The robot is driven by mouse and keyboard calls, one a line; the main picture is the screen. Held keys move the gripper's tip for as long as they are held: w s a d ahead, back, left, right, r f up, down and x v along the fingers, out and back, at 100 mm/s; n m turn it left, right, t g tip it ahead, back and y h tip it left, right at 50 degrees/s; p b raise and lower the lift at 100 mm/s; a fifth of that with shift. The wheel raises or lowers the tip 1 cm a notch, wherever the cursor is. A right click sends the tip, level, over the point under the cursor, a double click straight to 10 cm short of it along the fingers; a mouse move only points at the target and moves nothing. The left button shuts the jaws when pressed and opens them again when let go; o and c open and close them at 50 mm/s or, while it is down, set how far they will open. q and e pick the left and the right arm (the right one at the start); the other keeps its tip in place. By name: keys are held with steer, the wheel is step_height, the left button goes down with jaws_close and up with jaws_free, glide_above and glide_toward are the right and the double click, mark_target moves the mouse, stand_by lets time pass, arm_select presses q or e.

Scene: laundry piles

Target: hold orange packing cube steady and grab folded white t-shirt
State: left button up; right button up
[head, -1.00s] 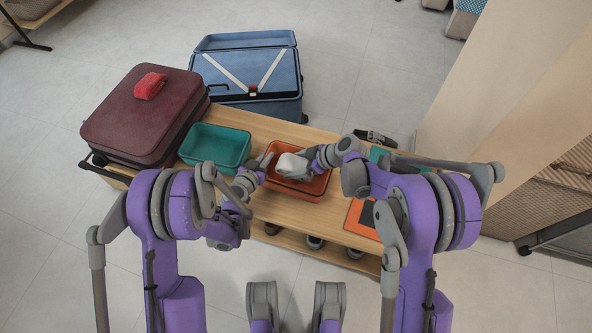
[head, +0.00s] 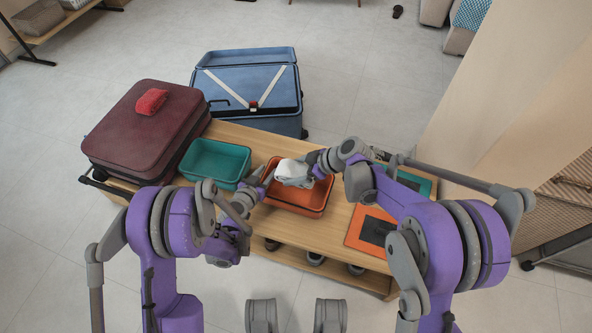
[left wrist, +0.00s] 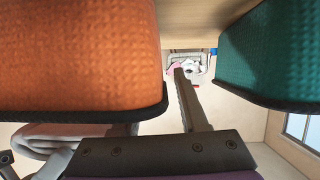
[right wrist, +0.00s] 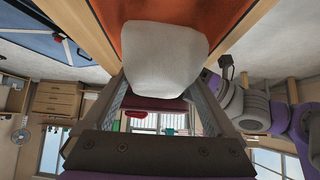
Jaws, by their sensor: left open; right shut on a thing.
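The orange packing cube (head: 322,208) stands open on the wooden table in the head view. It fills the upper left of the left wrist view (left wrist: 75,50). My left gripper (head: 265,179) is open at the cube's left wall. One finger shows in the gap between the orange and teal cubes in the left wrist view; the other finger is hidden. The folded white t-shirt (head: 291,168) is over the cube's opening. My right gripper (head: 303,178) is shut on it. In the right wrist view the shirt (right wrist: 163,58) sits between both fingers, orange fabric behind it.
A teal packing cube (head: 213,162) stands left of the orange one. A maroon suitcase (head: 140,130) with a red folded item (head: 151,101) lies further left. An open blue suitcase (head: 250,85) stands behind the table. A flat orange-and-dark item (head: 372,229) lies to the right.

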arm_select(q)
steer(key=shift+s, duration=0.1)
steer(key=v, duration=1.2)
steer(key=shift+r, duration=0.1)
